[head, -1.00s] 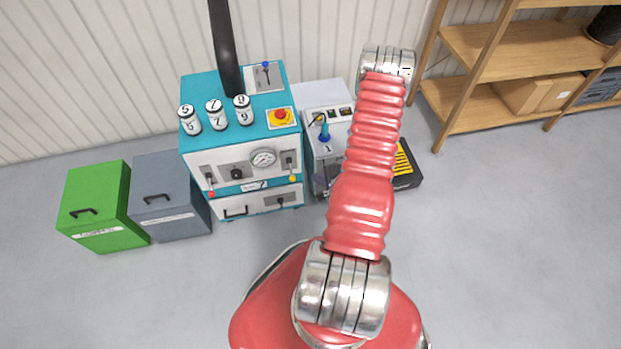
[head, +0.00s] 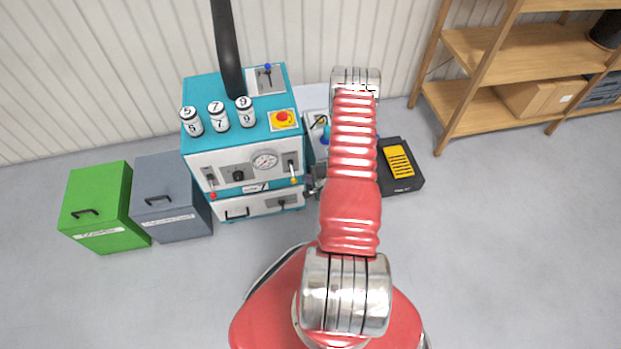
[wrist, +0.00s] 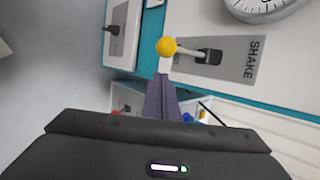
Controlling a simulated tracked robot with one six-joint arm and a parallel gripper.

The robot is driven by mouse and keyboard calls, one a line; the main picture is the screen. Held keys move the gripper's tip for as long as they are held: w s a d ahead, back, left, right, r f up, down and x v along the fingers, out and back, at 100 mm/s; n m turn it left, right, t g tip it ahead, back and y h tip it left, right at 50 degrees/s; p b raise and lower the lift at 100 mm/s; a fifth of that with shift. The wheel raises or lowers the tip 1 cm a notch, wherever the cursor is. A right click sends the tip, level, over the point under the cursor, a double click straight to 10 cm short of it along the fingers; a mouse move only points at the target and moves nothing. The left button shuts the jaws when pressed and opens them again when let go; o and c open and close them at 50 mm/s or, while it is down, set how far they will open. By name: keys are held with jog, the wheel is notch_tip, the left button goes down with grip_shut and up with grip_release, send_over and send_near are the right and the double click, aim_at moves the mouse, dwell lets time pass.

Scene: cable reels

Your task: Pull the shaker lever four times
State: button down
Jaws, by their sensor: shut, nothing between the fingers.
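The shaker lever (wrist: 166,46) has a yellow ball knob and sticks out from a grey plate marked SHAKE on the white machine front. In the head view the yellow knob (head: 294,180) shows at the right of the front, below a slotted plate. My gripper (wrist: 161,78) is shut and empty, its fingertips just short of the knob and apart from it in the wrist view. In the head view my arm hides most of the gripper.
The teal machine (head: 240,132) carries a gauge (head: 265,161), several numbered cylinders and a red-yellow stop button (head: 282,118). A red-knobbed lever (head: 213,195) is at its left. A dark box with a yellow top (head: 398,160) is right of my arm. The floor in front is clear.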

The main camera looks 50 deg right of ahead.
jog(key=shift+w+a+r, duration=0.1)
jog(key=shift+a+r, duration=0.2)
jog(key=shift+a, duration=0.3)
jog(key=shift+w+a+r, duration=0.1)
jog(key=shift+a+r, duration=0.2)
jog(key=shift+a, duration=0.3)
jog(key=shift+a, duration=0.15)
